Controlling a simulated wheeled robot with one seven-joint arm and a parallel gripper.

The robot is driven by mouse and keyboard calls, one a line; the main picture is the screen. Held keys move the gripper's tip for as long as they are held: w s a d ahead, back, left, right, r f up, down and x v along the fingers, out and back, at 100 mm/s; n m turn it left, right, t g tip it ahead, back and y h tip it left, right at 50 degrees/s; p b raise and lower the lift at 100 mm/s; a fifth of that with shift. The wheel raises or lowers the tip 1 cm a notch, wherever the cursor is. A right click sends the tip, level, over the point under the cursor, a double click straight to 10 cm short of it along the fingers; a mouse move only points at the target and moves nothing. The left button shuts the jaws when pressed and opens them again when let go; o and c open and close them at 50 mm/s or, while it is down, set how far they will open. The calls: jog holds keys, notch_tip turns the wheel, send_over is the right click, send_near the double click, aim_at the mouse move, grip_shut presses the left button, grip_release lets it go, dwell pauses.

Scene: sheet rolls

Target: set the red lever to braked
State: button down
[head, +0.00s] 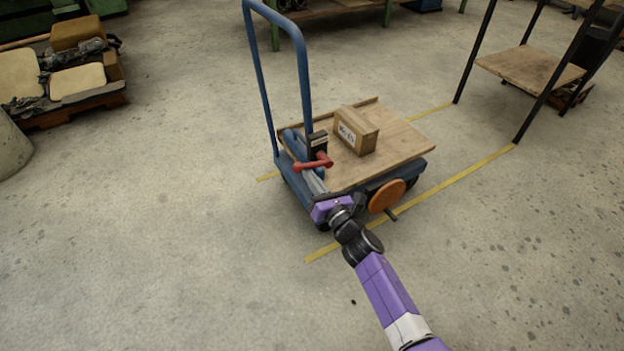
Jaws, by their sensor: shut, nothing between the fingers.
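The red lever (313,164) is on the near left corner of a blue cart (285,181), by the foot of its push handle. Its bar lies roughly level across the picture, with a rounded end to the left. A small dark box with a pale label (318,141) stands just behind it; its writing is too small to read. My gripper (312,178) is shut and empty, right below the lever in the picture. I cannot tell whether it touches the lever. My purple wrist hides part of the cart's near edge.
A cardboard box (357,131) sits on the cart's wooden deck (400,148). An orange disc (386,195) is on the cart's near side. Yellow lines (455,178) mark the floor. A black-legged wooden stand (530,68) is at upper right.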

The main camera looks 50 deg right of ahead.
aim_at(308, 165)
notch_tip(308, 165, up, 3)
jog(key=m+p, duration=0.2)
jog(key=m, duration=0.1)
jog(key=shift+d+m+p, duration=0.15)
jog(key=shift+m+p, duration=0.15)
jog(key=shift+m, duration=0.1)
jog(key=m+p, duration=0.1)
jog(key=r+m+p, duration=0.1)
jog(key=m, duration=0.1)
jog(key=shift+s+d+r, duration=0.1)
jog(key=shift+d+r, duration=0.2)
jog(key=shift+d, duration=0.05)
jog(key=shift+s+d+r+m+p, duration=0.1)
jog(key=shift+d+r+m+p, duration=0.3)
jog(key=shift+m+p, duration=0.6)
jog(key=m+p, duration=0.1)
jog(key=d+m+p, duration=0.1)
jog(key=r+p, duration=0.1)
jog(key=shift+s+d+m+g+h, duration=0.25)
jog(key=shift+d+m+g+h, duration=0.05)
jog(key=shift+m, duration=0.1)
jog(key=shift+s+d, duration=0.1)
jog(key=shift+d, duration=0.1)
